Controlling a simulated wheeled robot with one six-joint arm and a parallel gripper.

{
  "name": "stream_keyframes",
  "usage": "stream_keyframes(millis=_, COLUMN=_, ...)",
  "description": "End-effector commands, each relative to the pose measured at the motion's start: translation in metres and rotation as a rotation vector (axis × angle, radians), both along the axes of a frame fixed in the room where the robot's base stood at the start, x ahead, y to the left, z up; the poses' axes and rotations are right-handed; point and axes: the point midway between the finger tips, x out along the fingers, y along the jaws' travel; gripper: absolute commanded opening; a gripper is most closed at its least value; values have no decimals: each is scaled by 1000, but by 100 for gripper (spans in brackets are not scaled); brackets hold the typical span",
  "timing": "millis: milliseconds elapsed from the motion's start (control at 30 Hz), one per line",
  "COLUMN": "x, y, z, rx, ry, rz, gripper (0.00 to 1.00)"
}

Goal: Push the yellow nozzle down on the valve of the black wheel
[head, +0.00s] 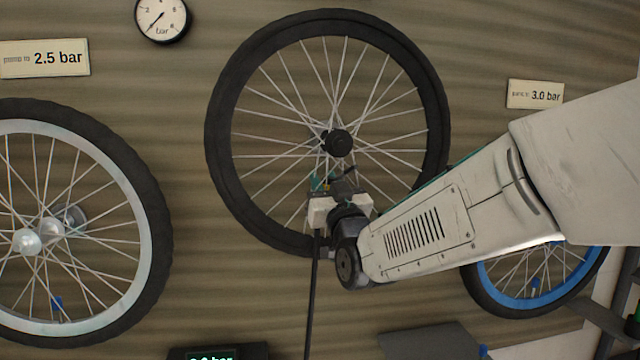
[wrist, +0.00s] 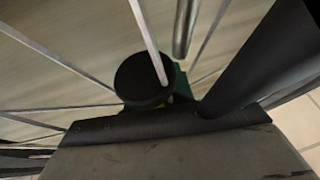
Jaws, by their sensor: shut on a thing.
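The black wheel (head: 222,140) hangs upright in the middle of the head view, with a black hub and pale spokes. My gripper (head: 324,186) is in front of its lower part, between hub and bottom rim, and shut. A black hose (head: 313,290) hangs straight down from it. The yellow nozzle is almost wholly hidden; only a small yellow sliver (wrist: 171,99) shows in the wrist view, beside a round black part (wrist: 143,82).
A silver-rimmed wheel (head: 155,215) stands at left, and a blue-rimmed wheel (head: 517,302) is low at right behind my arm. A pressure gauge (head: 162,18) and signs reading 2.5 bar (head: 45,58) and 3.0 bar (head: 535,94) are on the wall. Spokes (wrist: 146,35) pass close to my gripper.

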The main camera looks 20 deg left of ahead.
Motion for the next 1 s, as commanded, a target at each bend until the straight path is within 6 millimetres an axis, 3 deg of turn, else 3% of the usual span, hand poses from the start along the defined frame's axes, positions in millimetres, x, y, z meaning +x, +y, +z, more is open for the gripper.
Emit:
stream_keyframes(millis=367, x=3, y=-10, z=2, rx=1, ry=-1, rz=0, gripper=5)
stream_keyframes(millis=1000, x=-51, y=-43, z=3, rx=1, ry=-2, rz=1, gripper=5)
